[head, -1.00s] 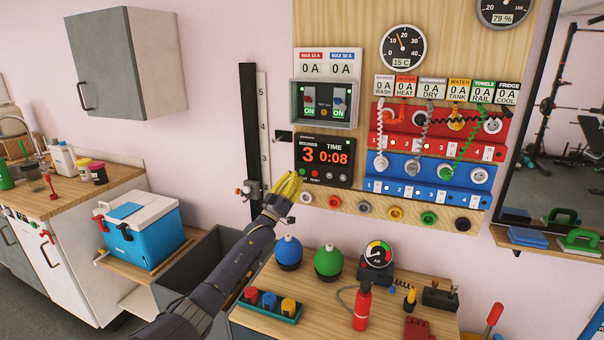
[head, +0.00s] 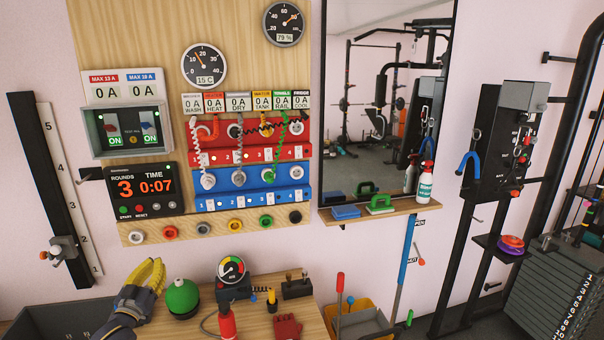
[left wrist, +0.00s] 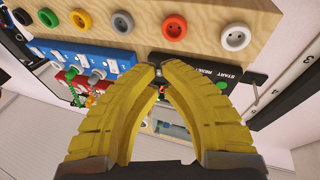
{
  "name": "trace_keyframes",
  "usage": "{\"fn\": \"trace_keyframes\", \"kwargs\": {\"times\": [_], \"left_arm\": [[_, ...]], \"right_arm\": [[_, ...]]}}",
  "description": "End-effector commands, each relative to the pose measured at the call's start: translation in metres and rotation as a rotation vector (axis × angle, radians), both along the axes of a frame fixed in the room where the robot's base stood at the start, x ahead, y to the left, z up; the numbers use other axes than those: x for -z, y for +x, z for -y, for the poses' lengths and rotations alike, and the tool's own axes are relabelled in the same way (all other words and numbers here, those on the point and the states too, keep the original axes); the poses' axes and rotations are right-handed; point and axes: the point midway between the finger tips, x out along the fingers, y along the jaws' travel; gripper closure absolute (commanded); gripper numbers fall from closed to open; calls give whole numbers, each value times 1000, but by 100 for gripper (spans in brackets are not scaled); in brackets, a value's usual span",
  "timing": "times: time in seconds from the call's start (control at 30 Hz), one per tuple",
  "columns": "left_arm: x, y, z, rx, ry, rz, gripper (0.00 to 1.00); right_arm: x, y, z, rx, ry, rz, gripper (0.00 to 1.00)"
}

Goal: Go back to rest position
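My left gripper (head: 156,266) has yellow ribbed fingers and is at the lower left of the head view, below the wall panel and beside the green round weight. In the left wrist view its two fingertips (left wrist: 160,68) come together with nothing visible held between them. The rounds timer (head: 141,190) on the panel reads 3 and 0:07. Its green start button (left wrist: 221,87) shows beyond the fingers in the left wrist view. My right gripper is in neither view.
The wooden panel (head: 118,50) carries plugs in a red strip (head: 215,157) and a blue strip (head: 297,195). The green round weight (head: 182,296), a gauge (head: 231,269) and a red bottle (head: 227,324) stand on the bench. A mirror shelf (head: 345,219) and gym rack are right.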

Motion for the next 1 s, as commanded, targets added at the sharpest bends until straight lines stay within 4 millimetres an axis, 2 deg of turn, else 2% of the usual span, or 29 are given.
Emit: {"fn": "trace_keyframes", "kwargs": {"times": [0.03, 0.2, 0.37, 0.5, 0.6, 0.7, 0.8, 1.0], "left_arm": [[26, -14, 22, -3, 43, -64, 100], [99, -68, 79, -29, 217, -281, 100], [150, -135, 120, -49, 385, -473, 100], [180, -203, 145, -61, 529, -639, 100], [192, -255, 157, -67, 630, -757, 100], [196, -300, 162, -73, 715, -857, 100], [197, -334, 164, -75, 778, -935, 100], [193, -385, 164, -77, 866, -1050, 100]], "right_arm": [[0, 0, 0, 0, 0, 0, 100], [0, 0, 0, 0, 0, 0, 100], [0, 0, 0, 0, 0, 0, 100], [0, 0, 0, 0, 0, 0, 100], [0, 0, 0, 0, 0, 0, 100], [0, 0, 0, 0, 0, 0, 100], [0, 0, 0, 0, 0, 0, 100], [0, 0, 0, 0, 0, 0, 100]]}}
